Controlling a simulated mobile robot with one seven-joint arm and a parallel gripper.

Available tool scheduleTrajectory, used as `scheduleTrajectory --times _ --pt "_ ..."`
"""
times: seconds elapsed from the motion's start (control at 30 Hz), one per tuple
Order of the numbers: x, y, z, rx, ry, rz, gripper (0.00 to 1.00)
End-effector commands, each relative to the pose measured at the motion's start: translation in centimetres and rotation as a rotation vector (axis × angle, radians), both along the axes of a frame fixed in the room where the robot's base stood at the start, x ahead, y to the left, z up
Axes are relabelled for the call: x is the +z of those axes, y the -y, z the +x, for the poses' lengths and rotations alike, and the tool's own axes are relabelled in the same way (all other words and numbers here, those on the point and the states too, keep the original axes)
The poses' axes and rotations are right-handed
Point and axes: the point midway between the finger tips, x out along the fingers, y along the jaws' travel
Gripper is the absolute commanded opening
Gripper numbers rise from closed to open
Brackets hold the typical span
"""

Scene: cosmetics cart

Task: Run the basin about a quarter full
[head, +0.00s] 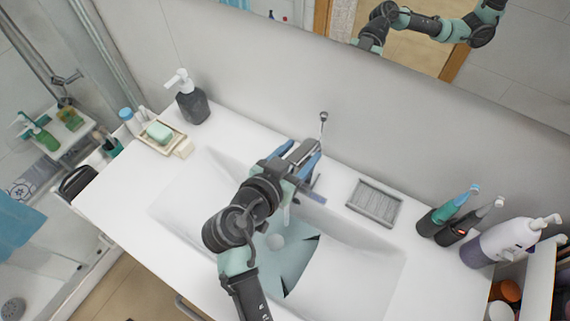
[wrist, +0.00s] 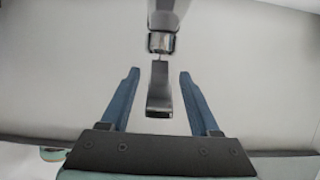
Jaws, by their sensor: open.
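The white basin (head: 350,265) is set in the counter. A pale blue patch of water (head: 268,262) with dark reflections lies in its bottom, around a round drain piece (head: 275,241). A thin pale stream (head: 286,214) seems to fall from under the tap. The tap (head: 312,190) stands at the basin's back edge, largely hidden by my gripper (head: 297,155). In the wrist view the tap lever (wrist: 159,92) lies between the two blue fingers of my open gripper (wrist: 159,74), with a gap on each side. My arm hides part of the basin's left side.
A dark soap dispenser (head: 192,103) and a soap dish (head: 160,136) stand at the left. A grey ridged tray (head: 374,203) lies right of the tap. Electric toothbrushes (head: 448,212) and a pump bottle (head: 500,242) stand at the right end. A small metal knob (head: 323,117) is behind the tap.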

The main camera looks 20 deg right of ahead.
Motion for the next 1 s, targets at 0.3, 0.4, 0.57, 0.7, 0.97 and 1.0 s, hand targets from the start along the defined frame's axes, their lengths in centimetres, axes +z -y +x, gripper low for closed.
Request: scheduleTrajectory --times 0.3,0.4,0.57,0.7,0.97,1.0 --pt "1.9 -4.8 -3.5 0.006 0.0 0.002 0.62" --pt "2.7 -6.3 -4.8 0.005 0.001 0.001 0.62" --pt "3.7 -8.1 -6.2 0.003 0.0 0.001 0.62" --pt "4.2 -8.9 -6.9 0.001 -0.001 0.0 0.62" --pt "4.4 -9.0 -7.1 0.0 -0.001 0.0 0.62" --pt "4.4 -9.0 -7.1 0.0 -0.001 0.0 0.62"
